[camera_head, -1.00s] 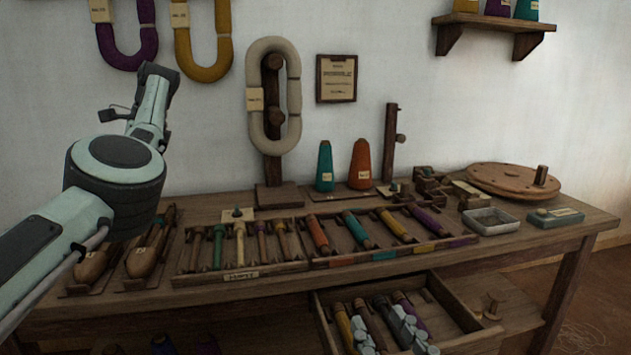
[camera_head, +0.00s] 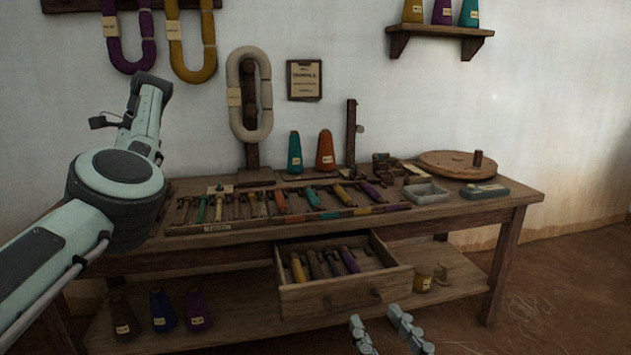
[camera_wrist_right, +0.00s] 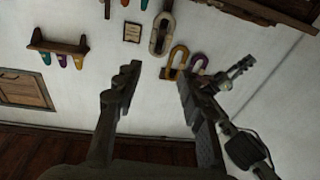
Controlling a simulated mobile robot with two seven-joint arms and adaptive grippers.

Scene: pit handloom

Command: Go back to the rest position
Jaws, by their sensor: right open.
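My right gripper (camera_head: 385,335) shows at the bottom edge of the head view, low in front of the open drawer (camera_head: 345,296) and clear of it. It is open. In the right wrist view its two dark fingers (camera_wrist_right: 158,75) stand wide apart with nothing between them, facing the wall. My left arm (camera_head: 120,170) comes in from the left with its forearm raised in front of the wall. Part of it also shows at the right of the right wrist view (camera_wrist_right: 242,150). The state of the left gripper cannot be made out.
The wooden bench (camera_head: 505,202) carries a rack of bobbins (camera_head: 240,207), a teal cone (camera_head: 295,155), an orange cone (camera_head: 325,152), a metal tray (camera_head: 425,193) and a round wooden disc (camera_head: 450,164). The drawer stands out, holding several bobbins.

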